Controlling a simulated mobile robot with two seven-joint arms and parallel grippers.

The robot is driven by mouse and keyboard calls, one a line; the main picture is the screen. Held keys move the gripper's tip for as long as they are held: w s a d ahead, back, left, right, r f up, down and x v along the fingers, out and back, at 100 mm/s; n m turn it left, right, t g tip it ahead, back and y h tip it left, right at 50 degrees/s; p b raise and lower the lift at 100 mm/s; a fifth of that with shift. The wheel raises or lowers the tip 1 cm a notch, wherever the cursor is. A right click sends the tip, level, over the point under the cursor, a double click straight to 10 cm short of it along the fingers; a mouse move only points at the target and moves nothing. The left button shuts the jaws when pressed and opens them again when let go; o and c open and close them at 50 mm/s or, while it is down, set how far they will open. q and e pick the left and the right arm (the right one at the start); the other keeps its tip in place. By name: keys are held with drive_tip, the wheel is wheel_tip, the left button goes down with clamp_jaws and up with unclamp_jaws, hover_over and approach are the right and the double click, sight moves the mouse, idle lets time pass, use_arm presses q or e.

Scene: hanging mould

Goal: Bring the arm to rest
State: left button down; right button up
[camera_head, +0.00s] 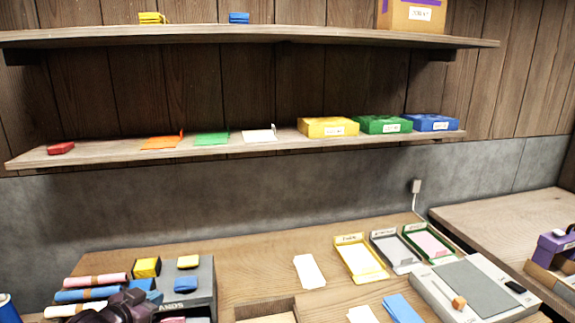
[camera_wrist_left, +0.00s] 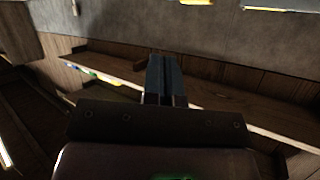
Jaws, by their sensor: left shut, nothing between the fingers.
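My left gripper (camera_head: 132,299) shows as a dark shape at the bottom left of the head view, in front of the rolls and the grey box on the desk. In the left wrist view my left gripper (camera_wrist_left: 163,62) has its two dark fingers together, with nothing between them. Its fingertips point toward a wooden surface by the grey wall. My right gripper is in neither view.
The desk (camera_head: 240,263) holds coloured rolls (camera_head: 95,280), a grey box (camera_head: 203,285), a yellow tray (camera_head: 362,260) and a grey board (camera_head: 470,290). Two wall shelves (camera_head: 250,142) carry boxes and cards. Open desk lies behind the grey box.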

use_arm(q)
drive_tip(key=s+d+f+n+y, duration=0.1)
drive_tip(key=s+f, duration=0.5)
drive_tip(key=s, duration=0.3)
drive_tip(key=s+d+f+n+y+b, duration=0.1)
drive_tip(key=s+f+n+y, duration=0.1)
drive_tip(key=s+f, duration=0.4)
drive_tip(key=s+d+f+n+g+y+b, duration=0.1)
drive_tip(key=s+f, duration=0.5)
drive_tip(key=s, duration=0.6)
drive_tip(key=shift+s+d+f+n+y, duration=0.25)
drive_tip(key=shift+s+f+n+y, duration=0.05)
drive_tip(key=shift+s+f, duration=0.1)
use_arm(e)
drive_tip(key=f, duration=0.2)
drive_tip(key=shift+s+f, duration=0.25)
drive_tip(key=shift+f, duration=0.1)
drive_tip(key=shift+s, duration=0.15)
